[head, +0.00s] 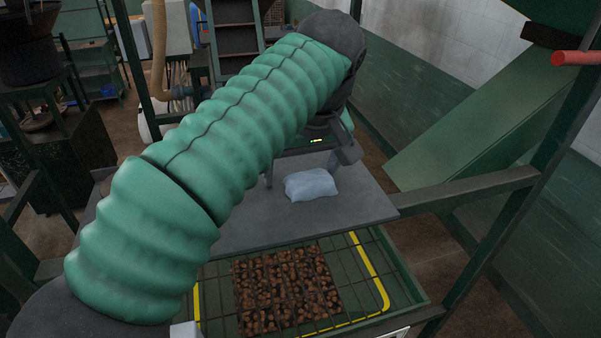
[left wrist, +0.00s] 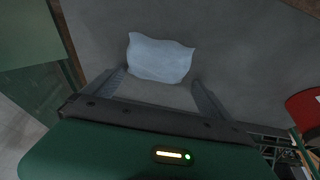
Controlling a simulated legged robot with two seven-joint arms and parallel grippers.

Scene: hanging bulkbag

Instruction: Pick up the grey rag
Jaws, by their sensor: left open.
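The grey rag (head: 311,185) is a pale, bluish-grey crumpled cloth. It lies on the flat dark grey platform (head: 250,229), towards its right part. My left gripper (head: 307,172) is open, just behind and above the rag in the head view, at the end of my green-sleeved left arm. In the left wrist view the rag (left wrist: 160,58) lies ahead of the two spread fingers (left wrist: 158,88), roughly centred between them. The fingers do not close on it. My right gripper is not in view.
In front of the platform is a green-framed hopper with a metal grid (head: 395,290) over brown lumps (head: 285,288). A green beam (head: 445,188) runs along the platform's right. A red bar (head: 577,58) juts in at upper right. Bare platform surrounds the rag.

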